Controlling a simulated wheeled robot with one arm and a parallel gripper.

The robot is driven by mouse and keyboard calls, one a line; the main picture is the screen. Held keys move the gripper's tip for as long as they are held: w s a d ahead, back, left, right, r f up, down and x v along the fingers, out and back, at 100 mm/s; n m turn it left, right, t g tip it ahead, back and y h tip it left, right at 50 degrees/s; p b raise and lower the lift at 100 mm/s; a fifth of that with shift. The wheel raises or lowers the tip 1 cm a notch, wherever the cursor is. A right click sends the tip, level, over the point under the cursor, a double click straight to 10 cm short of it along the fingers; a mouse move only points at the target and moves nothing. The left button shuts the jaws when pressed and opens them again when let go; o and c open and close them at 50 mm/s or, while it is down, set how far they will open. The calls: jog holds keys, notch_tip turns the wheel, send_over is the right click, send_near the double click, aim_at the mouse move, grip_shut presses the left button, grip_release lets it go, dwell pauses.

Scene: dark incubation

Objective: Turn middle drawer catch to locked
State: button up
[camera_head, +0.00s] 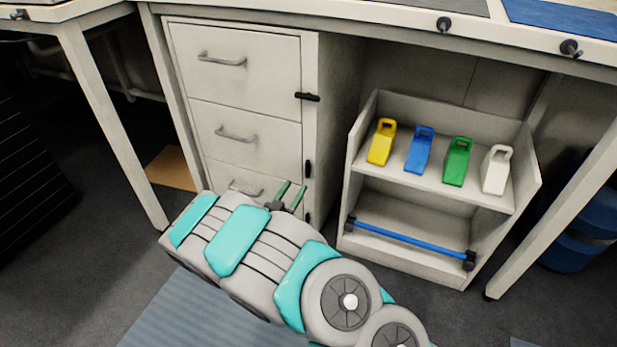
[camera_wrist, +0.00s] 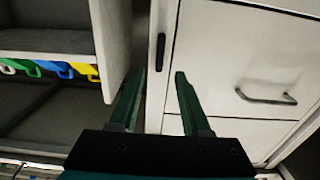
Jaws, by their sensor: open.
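The white drawer cabinet (camera_head: 309,130) has three drawers with grey handles and black catches down its right-hand front strip. The middle catch (camera_head: 308,168) stands upright, beside the middle drawer (camera_head: 250,135). The top catch (camera_head: 307,97) lies crosswise. The lowest catch (camera_head: 308,217) is small and partly hard to see. My gripper (camera_head: 291,187) is open and empty, its green fingertips just below and left of the middle catch in the head view. In the wrist view my gripper (camera_wrist: 160,75) has an upright black catch (camera_wrist: 160,52) beyond its fingertips; I cannot tell which catch. No contact shows.
A low white shelf unit (camera_head: 358,165) stands right of the cabinet, holding yellow (camera_head: 382,142), blue (camera_head: 420,150), green (camera_head: 457,162) and white (camera_head: 496,170) pieces. A blue bar (camera_head: 410,240) crosses its lower part. The worktop's edge (camera_head: 380,30) overhangs both. Table legs flank them.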

aim_at(306, 170)
jog(key=shift+x, duration=3.85)
jog(key=shift+c, duration=0.2)
grip_shut()
